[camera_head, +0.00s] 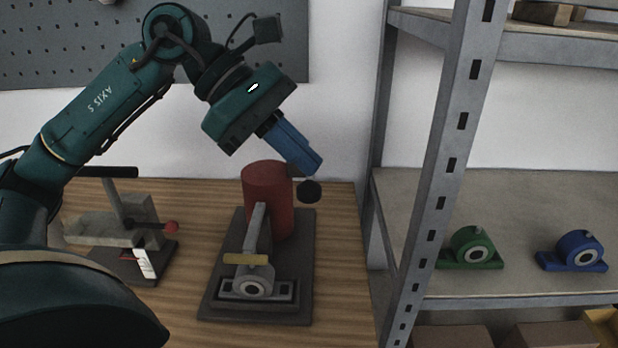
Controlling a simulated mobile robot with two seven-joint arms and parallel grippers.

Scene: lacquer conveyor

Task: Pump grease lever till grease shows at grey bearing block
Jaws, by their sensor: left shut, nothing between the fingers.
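The grease pump is a red cylinder (266,188) standing on a dark base plate (222,285). A black round knob (309,191), apparently the lever's end, shows at the cylinder's right; the rest of the lever is hidden or cannot be made out. The grey bearing block (257,290) sits at the plate's front, with a yellow bar (246,259) just above it. I cannot tell whether grease shows there. My left gripper (315,166) is shut and empty, with its blue fingers pointing down just above the knob; contact cannot be made out. My right gripper is not in view.
A grey clamp-like device (105,228) with a red knob stands left on the wooden table (345,260). At the right, a metal shelf (435,150) holds a green bearing block (471,249) and a blue one (575,252). Its upright stands just past the table's right edge.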

